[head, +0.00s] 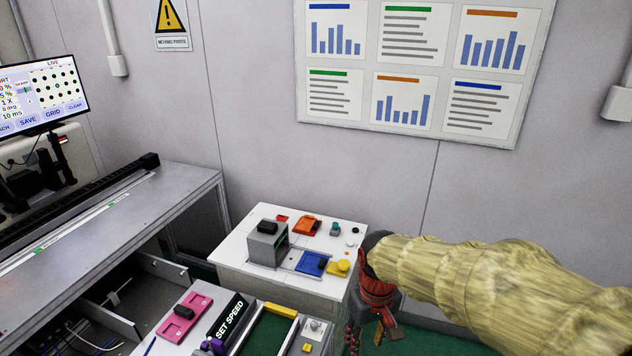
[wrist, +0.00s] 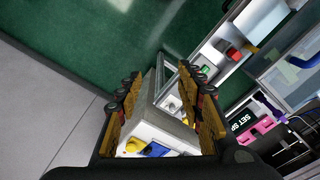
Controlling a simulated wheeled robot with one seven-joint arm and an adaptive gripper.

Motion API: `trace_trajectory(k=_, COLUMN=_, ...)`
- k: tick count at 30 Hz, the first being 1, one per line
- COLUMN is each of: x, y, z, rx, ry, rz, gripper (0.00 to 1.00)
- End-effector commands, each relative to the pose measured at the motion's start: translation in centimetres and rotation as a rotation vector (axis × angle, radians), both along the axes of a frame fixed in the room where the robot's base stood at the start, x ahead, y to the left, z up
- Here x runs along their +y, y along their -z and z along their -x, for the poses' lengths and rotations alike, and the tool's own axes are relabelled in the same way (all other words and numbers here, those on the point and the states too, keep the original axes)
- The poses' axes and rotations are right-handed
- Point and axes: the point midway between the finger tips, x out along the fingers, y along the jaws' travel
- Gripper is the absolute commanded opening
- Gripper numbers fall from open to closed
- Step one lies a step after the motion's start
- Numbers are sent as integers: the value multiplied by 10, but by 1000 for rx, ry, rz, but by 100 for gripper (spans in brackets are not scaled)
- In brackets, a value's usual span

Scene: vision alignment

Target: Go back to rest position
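My gripper (head: 374,330) hangs at the right side of the white cabinet in the head view, pointing down over the green floor. My sleeved tan arm reaches it from the lower right. In the wrist view the two orange-brown fingers of my gripper (wrist: 160,78) stand wide apart with nothing held between them. The white cabinet (wrist: 156,134) shows beyond and between the fingers, with a yellow knob (wrist: 134,145) and a blue part (wrist: 158,150) on it. I cannot tell whether the gripper touches the cabinet's edge.
The white cabinet's top (head: 262,218) bears a grey block (head: 266,246), an orange part (head: 306,225) and small knobs. In front is a panel with a pink plate (head: 184,317) and a SET SPEED display (head: 229,318). A conveyor bench (head: 185,190) stands left. Green floor (head: 425,343) lies right.

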Motion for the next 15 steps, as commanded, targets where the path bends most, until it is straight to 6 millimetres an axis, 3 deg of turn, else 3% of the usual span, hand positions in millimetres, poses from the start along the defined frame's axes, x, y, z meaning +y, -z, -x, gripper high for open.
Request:
trace_trajectory(k=6, x=-30, y=-35, z=62, rx=-99, ry=166, rz=-27, gripper=37)
trace_trajectory(k=15, x=-60, y=-65, z=130, rx=-268, ry=264, rz=-59, gripper=37)
